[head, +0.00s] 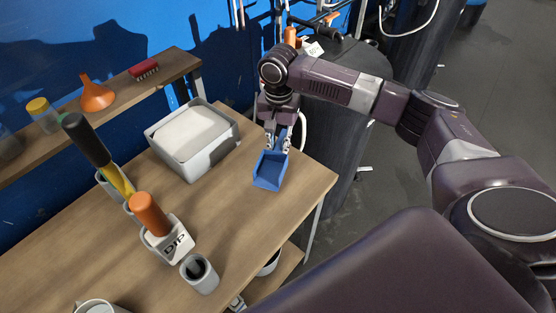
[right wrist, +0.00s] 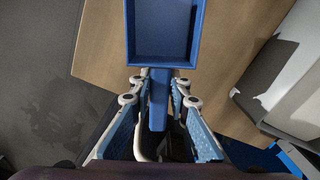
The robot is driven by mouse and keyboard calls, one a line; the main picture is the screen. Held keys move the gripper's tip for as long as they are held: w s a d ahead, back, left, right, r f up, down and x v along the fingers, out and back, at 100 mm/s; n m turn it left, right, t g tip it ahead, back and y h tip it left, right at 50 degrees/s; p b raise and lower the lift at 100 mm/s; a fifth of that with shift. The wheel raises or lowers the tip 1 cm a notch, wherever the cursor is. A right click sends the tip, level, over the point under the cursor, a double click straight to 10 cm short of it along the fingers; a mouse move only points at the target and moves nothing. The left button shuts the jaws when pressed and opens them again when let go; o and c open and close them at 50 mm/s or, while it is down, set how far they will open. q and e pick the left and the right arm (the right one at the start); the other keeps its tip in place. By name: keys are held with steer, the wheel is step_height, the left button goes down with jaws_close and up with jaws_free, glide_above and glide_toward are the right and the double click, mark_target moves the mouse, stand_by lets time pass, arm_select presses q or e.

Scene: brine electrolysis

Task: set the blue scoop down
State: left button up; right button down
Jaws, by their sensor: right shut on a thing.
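The blue scoop (head: 269,170) is at the far right part of the wooden table (head: 235,225) in the head view. Its open square bowl also shows at the top of the right wrist view (right wrist: 164,35), over the table top. My right gripper (head: 277,142) is shut on the scoop's handle (right wrist: 158,105), with a finger on each side. I cannot tell whether the bowl touches the table or hangs just above it. My left gripper is not in view.
A grey tray with white content (head: 212,160) stands left of the scoop. A shelf (head: 120,105) runs behind. Bare table lies around the scoop.

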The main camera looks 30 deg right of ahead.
mark_target(278, 146)
step_height(278, 146, down, 3)
steer(key=shift+w+r, duration=0.1)
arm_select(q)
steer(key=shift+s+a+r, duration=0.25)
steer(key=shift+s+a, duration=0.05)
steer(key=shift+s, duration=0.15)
arm_select(e)
steer(key=shift+f, duration=1.9)
arm_select(q)
steer(key=shift+p, duration=0.3)
arm_select(e)
steer(key=shift+f, duration=0.1)
steer(key=c, duration=1.8)
jaws_free()
arm_select(q)
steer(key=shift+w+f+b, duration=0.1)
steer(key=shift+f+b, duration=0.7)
steer(key=shift+b, duration=0.1)
arm_select(e)
step_height(278, 146, up, 12)
steer(key=shift+r, duration=0.15)
